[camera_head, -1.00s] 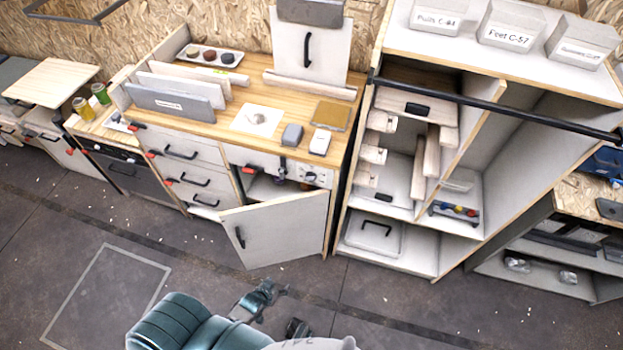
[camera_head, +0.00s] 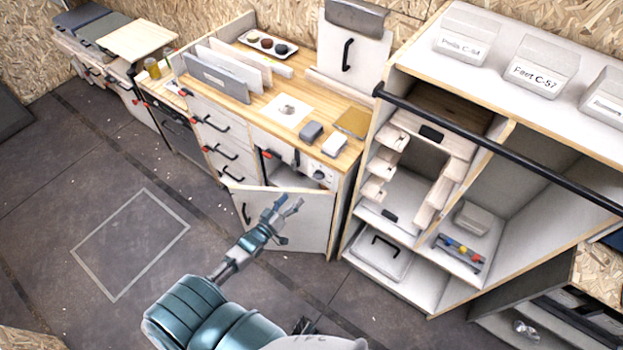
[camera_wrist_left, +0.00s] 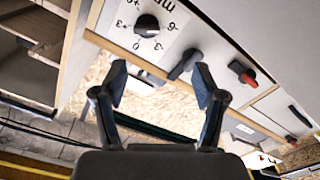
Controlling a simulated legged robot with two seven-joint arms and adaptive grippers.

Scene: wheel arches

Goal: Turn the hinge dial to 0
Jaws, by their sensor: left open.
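The hinge dial (camera_wrist_left: 147,25) is a black round knob on a white plate marked 0, +3, -3, +6 and -6, in the wrist view. I cannot tell which mark it points at. In the head view the dial (camera_head: 320,174) is small, at the right of the cabinet front below the worktop. My left gripper (camera_head: 288,207) is open and empty, below and left of the dial, in front of the open cabinet door. In the wrist view its two fingers (camera_wrist_left: 161,88) stand apart below the dial, not touching it. My right gripper does not show clearly.
The cabinet door (camera_head: 305,235) hangs open below the dial. A dark lever (camera_wrist_left: 184,64) and a red-tipped handle (camera_wrist_left: 242,73) sit beside the dial plate. A shelf unit (camera_head: 448,305) stands to the right. The floor at left is clear.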

